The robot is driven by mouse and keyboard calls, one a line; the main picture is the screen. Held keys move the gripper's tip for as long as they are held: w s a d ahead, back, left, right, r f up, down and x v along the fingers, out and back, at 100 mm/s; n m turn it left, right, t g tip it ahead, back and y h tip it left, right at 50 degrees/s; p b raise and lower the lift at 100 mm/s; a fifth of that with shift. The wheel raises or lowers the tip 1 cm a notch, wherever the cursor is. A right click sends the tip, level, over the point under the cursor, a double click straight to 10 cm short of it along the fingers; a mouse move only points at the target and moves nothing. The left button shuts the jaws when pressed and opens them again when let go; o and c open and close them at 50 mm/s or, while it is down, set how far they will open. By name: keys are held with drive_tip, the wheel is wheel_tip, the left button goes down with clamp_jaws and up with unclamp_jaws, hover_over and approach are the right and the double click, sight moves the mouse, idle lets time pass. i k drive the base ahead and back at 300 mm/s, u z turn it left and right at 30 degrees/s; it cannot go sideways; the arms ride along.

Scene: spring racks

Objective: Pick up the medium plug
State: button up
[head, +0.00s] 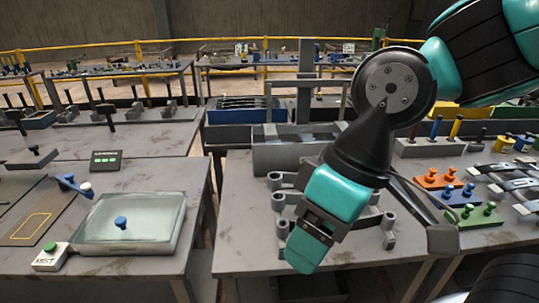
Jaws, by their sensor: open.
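My gripper (312,240) hangs over the right-hand table, pointing down and slightly left. It is open, and I see nothing held in it. I cannot tell which thing is the medium plug. My arm hides part of the table between.
Grey brackets (283,222) stand beneath and around my gripper. A grey bin (268,156) and a blue crate (225,112) lie behind. The left table holds a glass-like tray (160,226) with a blue knob (121,223). A gap separates the tables. The right table's front strip is clear.

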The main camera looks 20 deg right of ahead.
sight(446, 194)
drive_tip(key=z, duration=0.4)
drive_tip(key=k, duration=0.3)
drive_tip(key=z, duration=1.15)
